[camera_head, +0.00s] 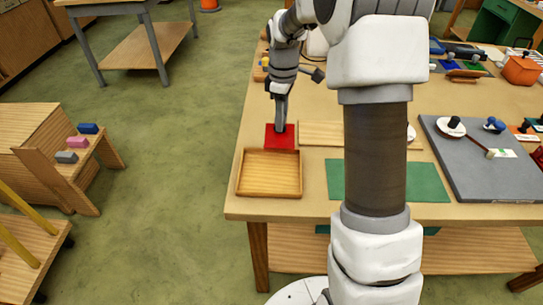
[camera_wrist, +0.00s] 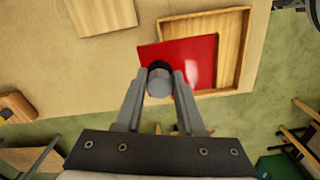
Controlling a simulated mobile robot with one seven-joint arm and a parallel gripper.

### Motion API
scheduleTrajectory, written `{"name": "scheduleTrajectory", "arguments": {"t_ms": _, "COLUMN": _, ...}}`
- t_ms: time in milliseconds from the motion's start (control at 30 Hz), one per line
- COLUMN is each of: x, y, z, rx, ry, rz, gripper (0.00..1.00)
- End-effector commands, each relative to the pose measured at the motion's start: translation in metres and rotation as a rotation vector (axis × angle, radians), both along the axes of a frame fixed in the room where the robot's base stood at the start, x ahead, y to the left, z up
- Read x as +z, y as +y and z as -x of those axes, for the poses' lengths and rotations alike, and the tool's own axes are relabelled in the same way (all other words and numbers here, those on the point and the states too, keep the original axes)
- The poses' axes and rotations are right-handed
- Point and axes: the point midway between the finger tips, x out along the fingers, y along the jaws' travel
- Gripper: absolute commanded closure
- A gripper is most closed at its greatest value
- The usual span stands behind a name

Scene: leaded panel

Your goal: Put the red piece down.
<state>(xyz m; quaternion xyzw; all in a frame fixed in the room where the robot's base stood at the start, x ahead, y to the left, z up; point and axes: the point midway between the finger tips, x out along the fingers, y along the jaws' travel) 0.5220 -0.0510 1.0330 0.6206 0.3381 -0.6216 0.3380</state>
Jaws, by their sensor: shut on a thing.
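The red piece (camera_head: 280,141) is a flat, glossy red plate, seen in the head view behind the shallow wooden tray (camera_head: 269,196). In the wrist view the red piece (camera_wrist: 200,55) overlaps part of the tray (camera_wrist: 242,30). My gripper (camera_head: 281,122) points down over the plate. In the wrist view my gripper (camera_wrist: 160,80) is shut on a grey round knob with a dark base at the edge of the red piece. Whether the plate touches the table or hangs just above it, I cannot tell.
A pale wooden board (camera_head: 318,133) lies right of the red piece, and a green mat (camera_head: 430,184) lies in front of that. A grey board (camera_head: 470,180) with small tools is at the right. My arm hides the table's middle. Bare table (camera_head: 245,150) shows at the left edge.

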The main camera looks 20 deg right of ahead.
Motion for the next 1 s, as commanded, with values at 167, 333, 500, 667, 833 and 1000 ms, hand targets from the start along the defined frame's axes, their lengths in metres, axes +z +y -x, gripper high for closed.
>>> {"name": "scheduleTrajectory", "arguments": {"t_ms": 167, "x": -0.022, "y": 0.024, "z": 0.028, "rx": 0.002, "ry": 0.001, "rz": 0.000, "gripper": 1.00}}
{"name": "scheduleTrajectory", "arguments": {"t_ms": 333, "x": -0.034, "y": 0.038, "z": 0.044, "rx": 0.000, "ry": 0.000, "rz": 0.000, "gripper": 1.00}}
{"name": "scheduleTrajectory", "arguments": {"t_ms": 500, "x": -0.043, "y": 0.040, "z": 0.047, "rx": -0.002, "ry": 0.001, "rz": 0.000, "gripper": 1.00}}
{"name": "scheduleTrajectory", "arguments": {"t_ms": 667, "x": -0.067, "y": 0.040, "z": 0.047, "rx": -0.001, "ry": 0.003, "rz": 0.001, "gripper": 1.00}}
{"name": "scheduleTrajectory", "arguments": {"t_ms": 833, "x": -0.077, "y": 0.040, "z": 0.046, "rx": -0.002, "ry": 0.000, "rz": 0.000, "gripper": 1.00}}
{"name": "scheduleTrajectory", "arguments": {"t_ms": 1000, "x": -0.077, "y": 0.040, "z": 0.046, "rx": -0.002, "ry": -0.001, "rz": 0.001, "gripper": 1.00}}
